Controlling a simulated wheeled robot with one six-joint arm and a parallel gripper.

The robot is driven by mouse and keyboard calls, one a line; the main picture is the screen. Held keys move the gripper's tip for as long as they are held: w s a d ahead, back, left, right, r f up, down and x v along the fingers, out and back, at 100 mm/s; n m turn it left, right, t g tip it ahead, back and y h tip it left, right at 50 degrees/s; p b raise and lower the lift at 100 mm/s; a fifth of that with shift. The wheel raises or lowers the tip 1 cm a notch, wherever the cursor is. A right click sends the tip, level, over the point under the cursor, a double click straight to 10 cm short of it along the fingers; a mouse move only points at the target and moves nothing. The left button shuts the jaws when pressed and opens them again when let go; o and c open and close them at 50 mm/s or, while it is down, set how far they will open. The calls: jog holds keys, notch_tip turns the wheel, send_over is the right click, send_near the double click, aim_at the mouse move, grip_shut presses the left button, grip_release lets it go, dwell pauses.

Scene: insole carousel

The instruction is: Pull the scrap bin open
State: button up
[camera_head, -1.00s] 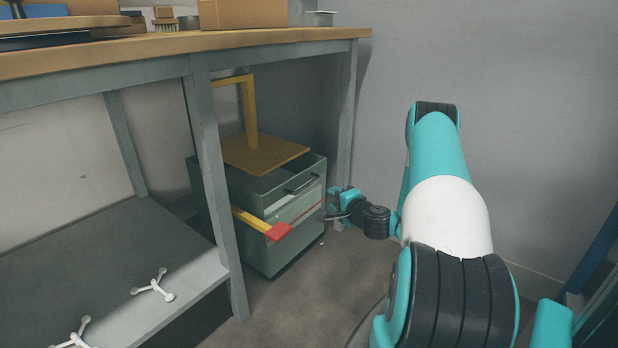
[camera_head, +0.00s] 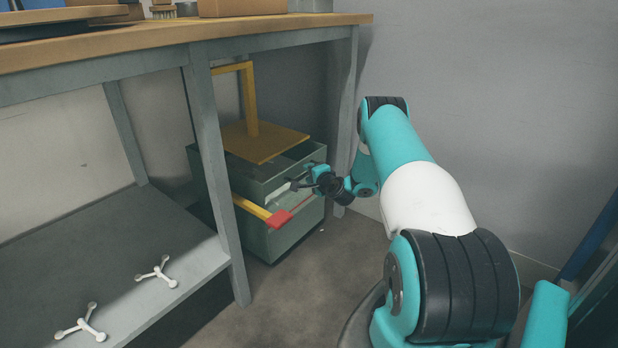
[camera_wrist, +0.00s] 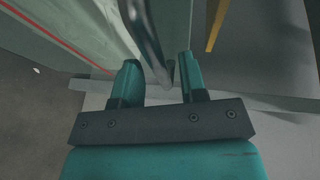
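The scrap bin (camera_head: 285,240) is a grey-green box under the bench, with a handle on the upper part of its front. My gripper (camera_head: 303,180) is at that front, level with the handle, and hides most of it. In the wrist view the dark handle (camera_wrist: 148,38) runs down between the two fingers of my gripper (camera_wrist: 160,82). The fingers are apart, with a gap showing on each side of the handle.
A yellow plate with a post (camera_head: 262,142) stands on top of the bin. A yellow bar with a red end (camera_head: 279,219) sticks out below the handle. A bench leg (camera_head: 217,190) stands left of the bin. White jointed pieces (camera_head: 157,273) lie on the lower shelf. Floor in front is clear.

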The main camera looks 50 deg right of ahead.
jog(key=shift+w+d+f, duration=0.1)
jog(key=shift+w+d, duration=0.1)
jog(key=shift+w, duration=0.4)
grip_shut()
